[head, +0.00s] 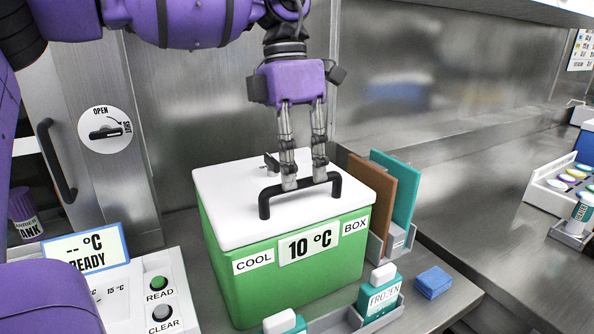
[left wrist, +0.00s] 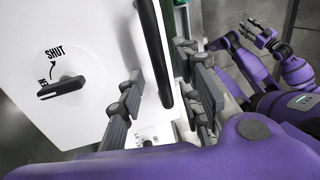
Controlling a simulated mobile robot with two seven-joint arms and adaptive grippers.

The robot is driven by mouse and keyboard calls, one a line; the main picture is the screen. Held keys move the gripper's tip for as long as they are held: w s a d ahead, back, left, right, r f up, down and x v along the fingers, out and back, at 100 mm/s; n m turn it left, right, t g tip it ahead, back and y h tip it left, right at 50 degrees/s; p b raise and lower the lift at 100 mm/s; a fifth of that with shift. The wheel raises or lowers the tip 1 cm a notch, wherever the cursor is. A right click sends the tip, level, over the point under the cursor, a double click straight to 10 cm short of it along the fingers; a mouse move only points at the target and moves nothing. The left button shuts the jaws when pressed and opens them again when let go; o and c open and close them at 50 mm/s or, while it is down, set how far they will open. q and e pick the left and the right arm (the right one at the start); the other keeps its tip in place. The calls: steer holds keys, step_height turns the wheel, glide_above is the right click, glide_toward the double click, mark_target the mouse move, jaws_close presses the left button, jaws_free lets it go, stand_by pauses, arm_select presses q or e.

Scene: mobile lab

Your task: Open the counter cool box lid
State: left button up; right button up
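The cool box (head: 235,285) is green with a white lid (head: 225,200) that lies closed on it. A black bar handle (head: 265,203) stands on the lid near its front edge. My left gripper (head: 305,183) points down at this handle with its two fingers apart. In the left wrist view, the handle (left wrist: 156,50) runs between the fingers of the left gripper (left wrist: 158,70); contact cannot be told. A black lever (left wrist: 62,87) on the lid lies toward the OPEN side of its marking. My right gripper (left wrist: 262,35) is open and empty, away from the box.
A rack with brown (head: 368,198) and teal (head: 400,185) panels stands close to the box's right. A bottle marked FROZEN (head: 380,297) and a blue block (head: 433,282) are in front. A control panel (head: 130,295) is at left. The counter further right has free room.

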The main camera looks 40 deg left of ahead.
arm_select(q)
steer(key=shift+s+d+f, duration=0.1)
steer(key=shift+f, duration=0.5)
jaws_close()
steer(key=shift+r, duration=0.1)
